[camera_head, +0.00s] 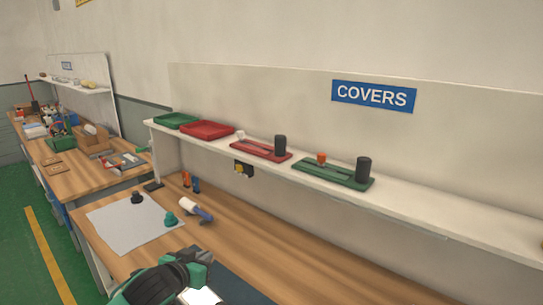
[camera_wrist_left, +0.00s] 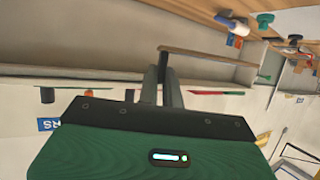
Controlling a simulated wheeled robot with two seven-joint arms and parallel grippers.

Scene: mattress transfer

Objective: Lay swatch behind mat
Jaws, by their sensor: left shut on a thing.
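My left gripper (camera_head: 202,257) is low in the head view, over the front of the bench, with its fingers close together. In the left wrist view its fingers (camera_wrist_left: 168,82) point away from the dark palm. The dark blue mat (camera_head: 240,290) lies on the bench just right of the gripper, partly out of the picture. My right gripper is not in view.
A pale sheet (camera_head: 122,228) with a black knob (camera_head: 137,197) and a teal knob (camera_head: 170,219) lies at the bench's left. A blue-and-white tool (camera_head: 195,209) is beside it. The shelf (camera_head: 420,210) above holds trays and fixtures. Bench wood right of the tool is clear.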

